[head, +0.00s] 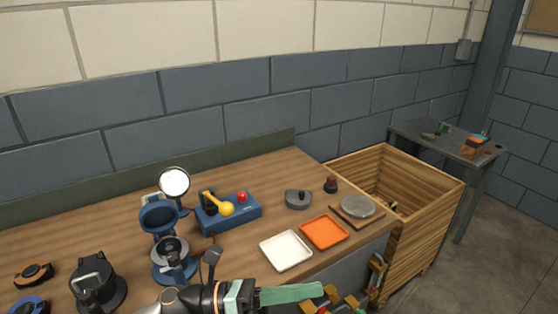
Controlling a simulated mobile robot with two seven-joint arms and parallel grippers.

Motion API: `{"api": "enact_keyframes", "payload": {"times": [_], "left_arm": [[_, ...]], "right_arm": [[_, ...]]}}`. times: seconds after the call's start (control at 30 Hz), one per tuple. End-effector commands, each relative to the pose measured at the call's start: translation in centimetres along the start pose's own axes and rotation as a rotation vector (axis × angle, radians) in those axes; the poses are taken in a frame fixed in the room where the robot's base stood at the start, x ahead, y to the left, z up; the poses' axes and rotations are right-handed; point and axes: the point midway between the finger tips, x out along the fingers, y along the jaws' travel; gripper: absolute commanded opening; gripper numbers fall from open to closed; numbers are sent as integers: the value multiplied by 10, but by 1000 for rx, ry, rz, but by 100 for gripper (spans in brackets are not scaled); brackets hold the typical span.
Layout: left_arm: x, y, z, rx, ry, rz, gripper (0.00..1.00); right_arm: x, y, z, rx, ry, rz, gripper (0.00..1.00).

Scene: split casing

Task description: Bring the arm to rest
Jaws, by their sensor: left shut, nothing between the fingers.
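My left arm comes in along the bottom edge. Its gripper (318,290) has pale green fingers that lie together, shut and empty, pointing right. It is in front of the workbench, below the white tray in the picture. A blue round casing part (158,218) stands on the left part of the bench, with another blue and metal round part (174,262) just in front of it. They are partly overlapped, so I cannot tell whether they touch. I cannot make out my right gripper.
The wooden bench holds a white tray (286,251), an orange tray (324,232), a blue box with a yellow lever and red button (232,217), a grey lidded disc (298,200) and a round plate on a board (357,207). A wooden crate (430,199) stands right.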

Motion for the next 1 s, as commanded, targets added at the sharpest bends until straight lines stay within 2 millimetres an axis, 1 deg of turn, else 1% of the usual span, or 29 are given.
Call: {"api": "enact_keyframes", "payload": {"times": [0.03,0.13,0.2,0.27,0.3,0.37,0.4,0.47,0.5,0.57,0.6,0.67,0.7,0.8,0.9,1.0], "left_arm": [[-1,6,2,-160,-115,29,0],[-15,26,8,-473,-337,90,0],[-32,46,5,-698,-493,133,0],[-51,63,-4,-891,-630,170,0],[-65,75,-13,-1019,-721,193,0],[-88,91,-33,-1211,-862,227,0],[-105,101,-50,-1338,-959,251,0],[-131,113,-80,-1524,-1108,285,0],[-148,118,-104,-1646,-1212,307,0],[-175,122,-141,-1814,-1369,338,0],[-190,121,-165,-1913,-1468,355,0],[-210,117,-200,-2039,-1604,378,0],[-221,112,-220,-2108,-1686,392,0],[-241,100,-260,-2233,-1851,414,0],[-252,90,-283,-2301,-1953,425,0],[-256,86,-292,-2329,-1998,429,0]], "right_arm": [[0,0,1,0,-1,0,72],[0,0,1,0,-2,0,72],[0,0,1,0,-2,0,72],[0,0,1,0,-2,0,72],[0,0,1,1,-2,0,72],[0,0,1,1,-2,0,72],[0,0,1,1,-2,0,72],[0,0,1,1,-2,0,72],[0,0,1,1,-2,0,72],[0,0,1,1,-2,0,72],[0,0,1,1,-2,0,72],[0,0,1,1,-3,0,72],[0,0,1,1,-3,0,72],[0,0,1,1,-3,0,72],[0,0,1,1,-3,0,72],[0,0,1,1,-3,0,72]]}}
